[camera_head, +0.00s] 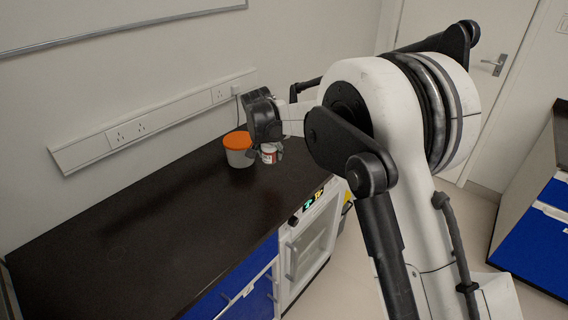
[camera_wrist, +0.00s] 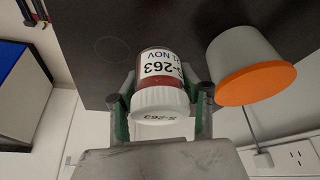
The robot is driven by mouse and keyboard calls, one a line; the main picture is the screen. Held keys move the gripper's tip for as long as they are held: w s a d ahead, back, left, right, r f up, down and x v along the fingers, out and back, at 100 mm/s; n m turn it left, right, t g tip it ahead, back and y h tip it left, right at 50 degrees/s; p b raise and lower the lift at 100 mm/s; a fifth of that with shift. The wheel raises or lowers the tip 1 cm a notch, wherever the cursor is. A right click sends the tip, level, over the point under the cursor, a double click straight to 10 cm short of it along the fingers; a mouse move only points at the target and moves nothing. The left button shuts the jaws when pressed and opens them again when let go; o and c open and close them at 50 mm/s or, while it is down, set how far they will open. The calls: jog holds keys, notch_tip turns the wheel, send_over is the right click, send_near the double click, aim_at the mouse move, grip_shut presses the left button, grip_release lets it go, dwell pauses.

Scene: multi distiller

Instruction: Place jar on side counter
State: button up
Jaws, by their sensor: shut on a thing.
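The jar (camera_wrist: 158,82) has a white ribbed cap and a white label reading "S-263" over dark red. My gripper (camera_wrist: 160,106) is shut on it, one finger on each side near the cap. In the head view the jar (camera_head: 268,153) shows at the black side counter (camera_head: 150,235), near its far end. My gripper (camera_head: 270,143) is partly hidden there by the wrist. I cannot tell whether the jar's base touches the counter. In the wrist view the dark counter surface (camera_wrist: 100,20) lies beyond the jar.
A white tub with an orange lid (camera_head: 238,149) stands just left of the jar; it also shows in the wrist view (camera_wrist: 250,65). A socket rail (camera_head: 150,122) runs along the wall. The near part of the counter is clear. A white appliance (camera_head: 308,245) sits below the counter.

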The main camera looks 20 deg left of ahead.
send_over(286, 169)
jog(key=s, duration=0.1)
notch_tip(286, 169, down, 3)
jog(key=shift+s+f, duration=0.1)
jog(key=shift+f, duration=0.1)
jog(key=shift+f+p, duration=0.3)
jog(key=shift+f, duration=1.7)
jog(key=shift+f, duration=0.2)
jog(key=o, duration=1.2)
jog(key=shift+r, duration=0.15)
